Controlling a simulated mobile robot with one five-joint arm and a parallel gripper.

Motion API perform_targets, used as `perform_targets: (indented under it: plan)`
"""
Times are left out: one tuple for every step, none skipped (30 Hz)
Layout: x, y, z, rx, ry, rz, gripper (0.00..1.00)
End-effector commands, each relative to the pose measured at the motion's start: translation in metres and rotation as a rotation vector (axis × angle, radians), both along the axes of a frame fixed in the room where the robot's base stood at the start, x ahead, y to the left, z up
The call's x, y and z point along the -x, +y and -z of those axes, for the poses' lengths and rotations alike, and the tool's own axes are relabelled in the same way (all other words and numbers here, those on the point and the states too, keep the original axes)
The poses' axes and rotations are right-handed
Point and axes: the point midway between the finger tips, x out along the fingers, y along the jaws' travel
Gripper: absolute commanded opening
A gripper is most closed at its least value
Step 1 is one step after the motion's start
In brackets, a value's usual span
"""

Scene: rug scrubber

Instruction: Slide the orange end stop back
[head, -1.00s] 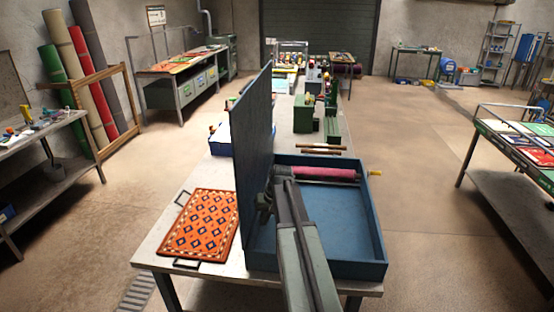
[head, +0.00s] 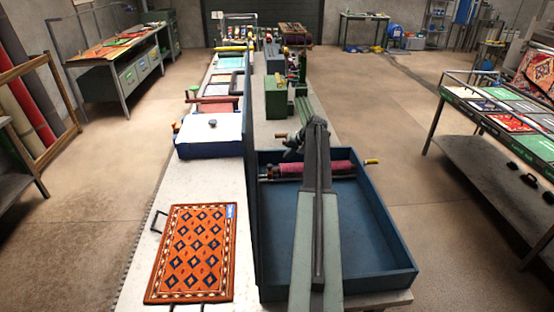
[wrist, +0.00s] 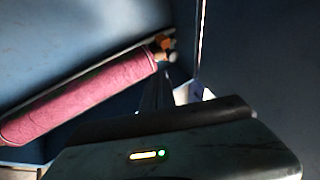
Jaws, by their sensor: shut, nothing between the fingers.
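A pink roller (head: 313,169) lies across the open blue box (head: 378,235), toward its far wall. The roller also fills the left of the wrist view (wrist: 80,100). At its upper right end there is a small orange-tan piece (wrist: 163,42) with a pale tip, which may be the end stop. In the head view an orange-yellow knob (head: 371,161) sticks out past the box's right wall. My arm hides part of the roller.
The blue lid (head: 250,170) stands upright on the box's left side, close to my arm. A patterned orange rug (head: 190,252) lies on the bench to the left. Green machines (head: 277,100) stand behind the box.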

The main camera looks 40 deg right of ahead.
Motion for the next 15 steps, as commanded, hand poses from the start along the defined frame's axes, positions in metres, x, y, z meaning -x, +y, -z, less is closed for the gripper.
perform_targets:
  plan:
    - [-0.006,0.003,0.008,0.0,0.0,-0.005,0.0]
    - [-0.009,0.004,0.011,0.0,0.0,-0.007,0.0]
    - [-0.013,0.005,0.016,0.0,0.0,-0.01,0.0]
    - [-0.017,0.006,0.021,0.0,0.0,-0.011,0.0]
    - [-0.02,0.007,0.025,0.0,0.0,-0.012,0.0]
    - [-0.025,0.008,0.032,0.001,0.0,-0.014,0.0]
    - [-0.029,0.008,0.037,0.0,0.0,-0.016,0.0]
    - [-0.033,0.009,0.043,0.001,0.0,-0.016,0.0]
    - [-0.039,0.01,0.05,0.0,0.0,-0.017,0.0]
    - [-0.043,0.011,0.055,0.0,0.0,-0.018,0.0]
    - [-0.047,0.011,0.061,0.0,0.001,-0.018,0.0]
    - [-0.051,0.012,0.067,0.0,0.001,-0.018,0.0]
    - [-0.054,0.012,0.071,0.0,0.001,-0.018,0.0]
    - [-0.057,0.012,0.074,0.0,0.001,-0.019,0.0]
    - [-0.061,0.013,0.078,0.0,0.001,-0.02,0.0]
